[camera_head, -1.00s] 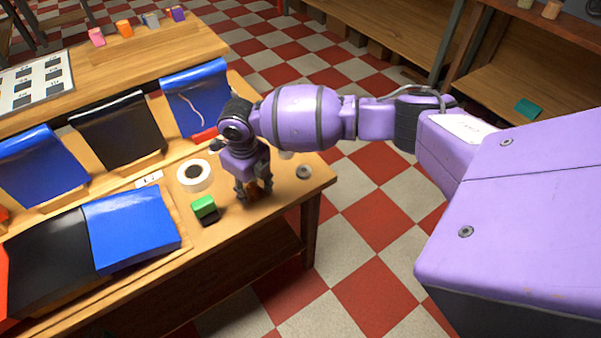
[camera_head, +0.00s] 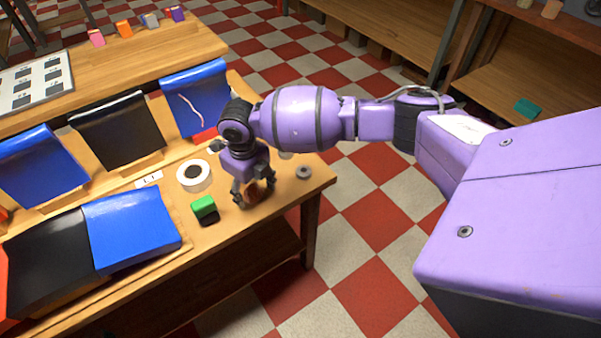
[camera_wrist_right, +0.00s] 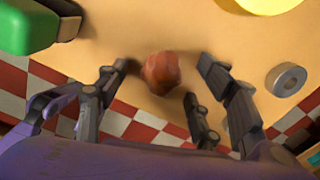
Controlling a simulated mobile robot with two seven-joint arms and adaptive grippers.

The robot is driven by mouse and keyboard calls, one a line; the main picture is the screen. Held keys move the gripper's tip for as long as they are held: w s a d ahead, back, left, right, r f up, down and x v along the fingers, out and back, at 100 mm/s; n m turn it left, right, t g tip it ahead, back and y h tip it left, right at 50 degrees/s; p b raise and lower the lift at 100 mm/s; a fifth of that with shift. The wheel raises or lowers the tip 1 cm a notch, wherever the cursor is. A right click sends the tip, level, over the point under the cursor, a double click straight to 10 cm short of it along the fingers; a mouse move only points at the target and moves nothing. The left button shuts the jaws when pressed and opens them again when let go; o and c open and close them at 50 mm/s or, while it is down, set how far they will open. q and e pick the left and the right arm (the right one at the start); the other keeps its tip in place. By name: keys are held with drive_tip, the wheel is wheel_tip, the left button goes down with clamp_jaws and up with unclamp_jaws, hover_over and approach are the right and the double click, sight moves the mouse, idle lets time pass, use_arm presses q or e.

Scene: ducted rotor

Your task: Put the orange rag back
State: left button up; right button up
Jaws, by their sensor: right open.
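The orange rag (camera_wrist_right: 161,73) is a small crumpled reddish-orange lump on the wooden table. In the head view the rag (camera_head: 251,194) shows partly between the fingers of my right gripper (camera_head: 254,196), near the table's right end. In the right wrist view my right gripper (camera_wrist_right: 160,98) has its fingers spread, and the rag lies between and just beyond the fingertips, with a gap on both sides. The rag seems to rest on the tabletop. My left gripper is not in view.
A green and black block (camera_head: 204,207) and a white tape roll (camera_head: 194,176) are left of the gripper. A grey ring (camera_head: 304,172) lies to the right near the table edge. Blue and black draped panels (camera_head: 130,228) fill the table's left part.

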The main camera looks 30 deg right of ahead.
sight(251, 188)
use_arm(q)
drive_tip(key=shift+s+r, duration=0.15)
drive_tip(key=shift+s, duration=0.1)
use_arm(e)
wheel_tip(251, 188, up, 12)
drive_tip(key=shift+s, duration=0.2)
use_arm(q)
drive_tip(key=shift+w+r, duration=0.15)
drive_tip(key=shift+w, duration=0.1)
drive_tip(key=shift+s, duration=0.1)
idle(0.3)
